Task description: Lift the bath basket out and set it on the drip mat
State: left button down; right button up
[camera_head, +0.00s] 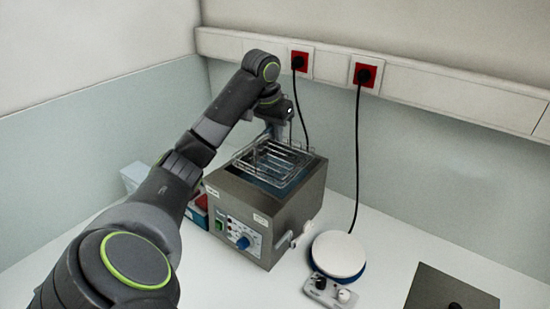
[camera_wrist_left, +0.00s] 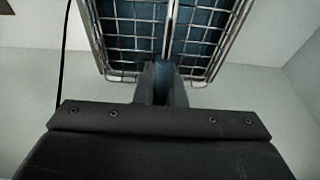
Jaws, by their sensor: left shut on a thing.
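The wire bath basket (camera_head: 272,158) sits at the top of the grey water bath (camera_head: 240,202), its rim standing above the bath's opening. Whether its bottom is still inside the bath is hard to tell. My left gripper (camera_head: 278,125) reaches in from the back left and is shut on the basket's handle; its fingers also show in the left wrist view (camera_wrist_left: 161,82), below the basket's wire mesh (camera_wrist_left: 130,30). The fingertips are partly hidden. A dark flat mat (camera_head: 440,292), probably the drip mat, lies at the lower right. My right gripper is not in view.
A round white-topped plate with a blue base (camera_head: 338,254) and a small control box (camera_head: 328,291) stand right of the bath. Black cables hang from red wall sockets (camera_head: 366,74). Small containers (camera_head: 135,175) stand left of the bath. The table between the plate and the mat is clear.

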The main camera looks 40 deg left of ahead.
pick_arm(q)
notch_tip(320, 180, up, 4)
jog(key=shift+r+p, duration=0.1)
jog(key=shift+p, duration=1.1)
jog(key=shift+r+p, duration=1.2)
jog(key=shift+p, duration=0.3)
jog(key=shift+f, duration=0.15)
